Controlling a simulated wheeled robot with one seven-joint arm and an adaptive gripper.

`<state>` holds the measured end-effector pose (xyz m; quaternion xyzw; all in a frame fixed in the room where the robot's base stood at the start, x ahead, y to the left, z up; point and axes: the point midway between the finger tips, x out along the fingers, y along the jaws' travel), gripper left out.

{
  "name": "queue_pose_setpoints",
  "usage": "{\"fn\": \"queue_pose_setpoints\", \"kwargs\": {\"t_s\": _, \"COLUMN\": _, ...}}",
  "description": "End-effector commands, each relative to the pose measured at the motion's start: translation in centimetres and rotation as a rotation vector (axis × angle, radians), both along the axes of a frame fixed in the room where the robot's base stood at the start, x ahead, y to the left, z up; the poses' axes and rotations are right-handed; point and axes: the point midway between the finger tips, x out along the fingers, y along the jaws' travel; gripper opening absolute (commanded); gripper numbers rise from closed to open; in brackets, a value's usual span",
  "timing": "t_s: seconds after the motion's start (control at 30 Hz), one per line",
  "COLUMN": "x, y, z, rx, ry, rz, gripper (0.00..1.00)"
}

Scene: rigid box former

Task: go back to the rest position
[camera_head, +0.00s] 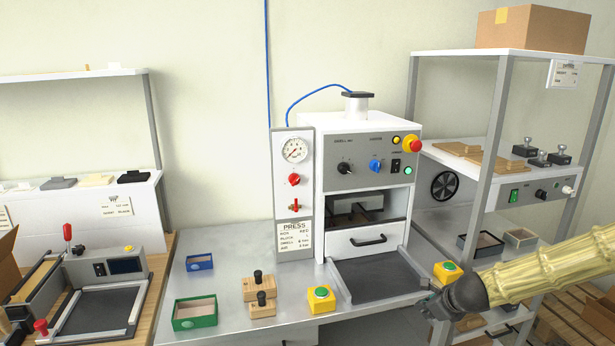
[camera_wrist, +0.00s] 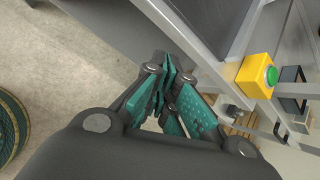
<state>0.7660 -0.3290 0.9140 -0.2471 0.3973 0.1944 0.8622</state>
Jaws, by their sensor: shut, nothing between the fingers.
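My gripper (camera_head: 432,306) shows at the lower right of the head view, at the end of my arm in its ribbed yellow sleeve. It is beside the right front edge of the press table, close to a yellow box with a green button (camera_head: 447,272). In the wrist view the teal-padded fingers of my gripper (camera_wrist: 168,72) are together with nothing between them. The same yellow button box (camera_wrist: 257,76) is to their right there, apart from them. The press (camera_head: 365,170) stands behind, with its dark tray (camera_head: 376,280) in front.
The metal table (camera_head: 245,232) holds a blue tray (camera_head: 199,262), a green tray (camera_head: 195,312), wooden blocks with black knobs (camera_head: 258,286) and another yellow button box (camera_head: 321,298). A shelf rack (camera_head: 495,110) stands at the right. Bare floor (camera_wrist: 60,75) shows left of my gripper in the wrist view.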

Motion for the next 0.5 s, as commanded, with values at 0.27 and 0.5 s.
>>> {"fn": "queue_pose_setpoints", "kwargs": {"t_s": 0.27, "x": -7.6, "y": 3.6, "z": -9.6, "rx": -0.32, "ry": 0.102, "rz": 0.392, "gripper": 0.0}}
{"fn": "queue_pose_setpoints", "kwargs": {"t_s": 0.5, "x": -16.4, "y": 6.2, "z": -17.2, "rx": -0.574, "ry": 0.179, "rz": 0.835, "gripper": 0.0}}
